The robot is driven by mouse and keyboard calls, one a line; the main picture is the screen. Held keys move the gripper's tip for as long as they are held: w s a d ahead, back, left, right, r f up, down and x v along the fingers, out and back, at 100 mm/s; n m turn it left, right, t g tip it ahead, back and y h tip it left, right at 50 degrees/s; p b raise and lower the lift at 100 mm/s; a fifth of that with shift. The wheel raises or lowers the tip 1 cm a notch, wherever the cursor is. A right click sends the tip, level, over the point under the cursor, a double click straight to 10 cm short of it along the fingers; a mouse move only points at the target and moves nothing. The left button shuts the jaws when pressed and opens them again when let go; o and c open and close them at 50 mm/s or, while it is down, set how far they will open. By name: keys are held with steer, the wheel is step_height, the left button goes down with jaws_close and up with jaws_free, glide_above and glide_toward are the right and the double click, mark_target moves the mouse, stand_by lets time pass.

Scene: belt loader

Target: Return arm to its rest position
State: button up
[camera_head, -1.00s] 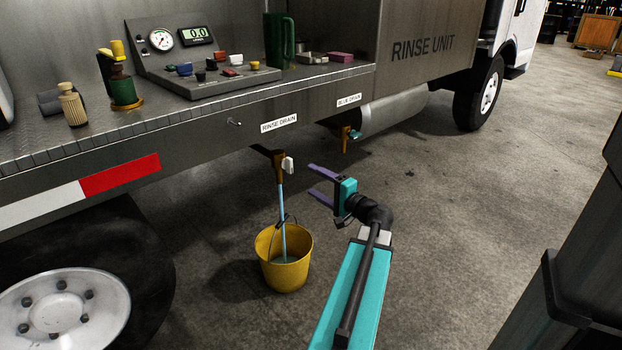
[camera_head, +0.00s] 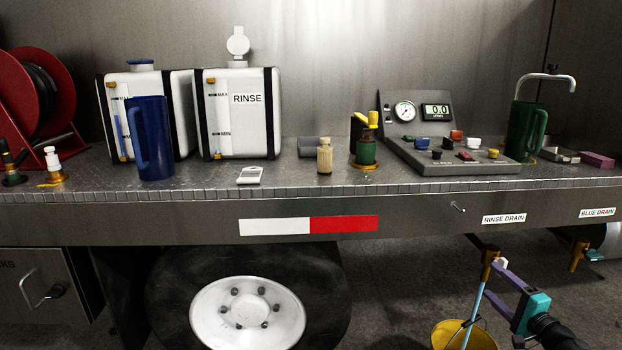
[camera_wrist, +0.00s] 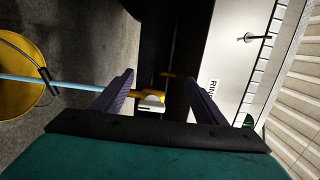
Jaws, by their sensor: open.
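My gripper (camera_head: 489,278) is open and empty, low at the right in the head view. Its purple fingers point toward the rinse drain tap (camera_head: 487,262), whose white handle (camera_head: 503,263) is close to the upper fingertip. In the wrist view, my gripper (camera_wrist: 159,80) has the tap's white handle (camera_wrist: 151,106) showing between its spread fingers; I cannot tell whether they touch. A pale blue stream (camera_head: 475,310) runs from the tap into the yellow bucket (camera_head: 442,335), which is cut off by the frame's lower edge.
The truck's deck edge (camera_head: 170,198) is above my gripper. The deck carries a blue jug (camera_head: 154,145), a rinse tank (camera_head: 235,130), a gauge panel (camera_head: 452,165) and a green jug (camera_head: 524,132). The blue drain tap (camera_head: 578,254) hangs right of my gripper.

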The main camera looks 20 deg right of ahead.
steer(key=w+a+f+n+g+y+p, duration=0.15)
steer(key=w+a+y+p, duration=0.25)
steer(key=w+a, duration=0.65)
steer(key=w+a+f+n+y+p, duration=0.2)
steer(key=w+a+f+y+p, duration=0.15)
steer(key=w+a, duration=0.7)
steer(key=s+a+f+n+g+y+p, duration=0.1)
steer(key=a+f+n+g+y+p, duration=0.2)
steer(key=a, duration=1.1)
steer(key=a+f+n+g+y+p, duration=0.15)
steer(key=a+f+g+p, duration=0.3)
steer(key=a, duration=0.85)
steer(key=s+a+f+n+g+p, duration=0.4)
steer(key=s+a, duration=0.5)
steer(key=a, duration=0.1)
steer(key=s+a+f+n+g+p, duration=0.3)
steer(key=s+a+f+g+p, duration=0.15)
steer(key=s+a, duration=0.55)
steer(key=s+f+n+g+h+p, duration=0.3)
steer(key=s+g+h, duration=0.1)
steer(key=s, duration=0.7)
steer(key=s+d+f+n+g+h, duration=0.1)
steer(key=s+d+n+h, duration=0.1)
steer(key=d, duration=0.6)
steer(key=s+h, duration=0.1)
steer(key=h, duration=0.1)
steer(key=shift+s+d+h, duration=0.3)
steer(key=shift+s+d, duration=0.05)
steer(key=shift+d, duration=0.05)
